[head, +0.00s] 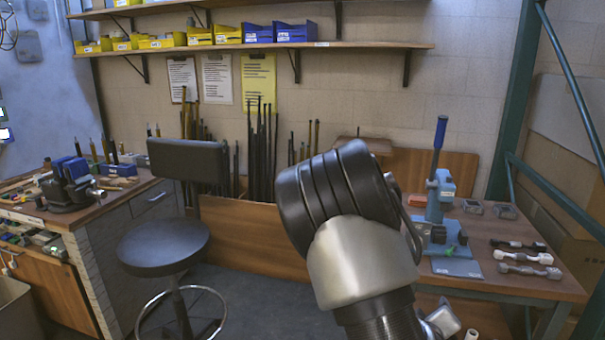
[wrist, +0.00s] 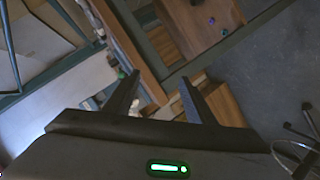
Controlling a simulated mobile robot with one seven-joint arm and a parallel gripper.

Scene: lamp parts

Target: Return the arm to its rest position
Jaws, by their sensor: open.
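My gripper (wrist: 158,88) shows in the wrist view with its two dark fingers spread apart and nothing between them. It points over wooden furniture edges and grey floor. In the head view my arm stands folded in the middle, in front of the workbench (head: 497,287); the gripper itself cannot be made out there. Grey and dark bar-shaped parts, one a light grey bar (head: 528,270), lie on the right of the workbench. I cannot tell for certain which are lamp parts.
A blue lever press (head: 439,195) stands on the workbench. A black stool (head: 163,247) stands left of my arm. A side bench (head: 95,212) with a blue vise (head: 70,185) is at the left. Green metal posts (head: 511,100) rise at the right. Some floor is open near the stool.

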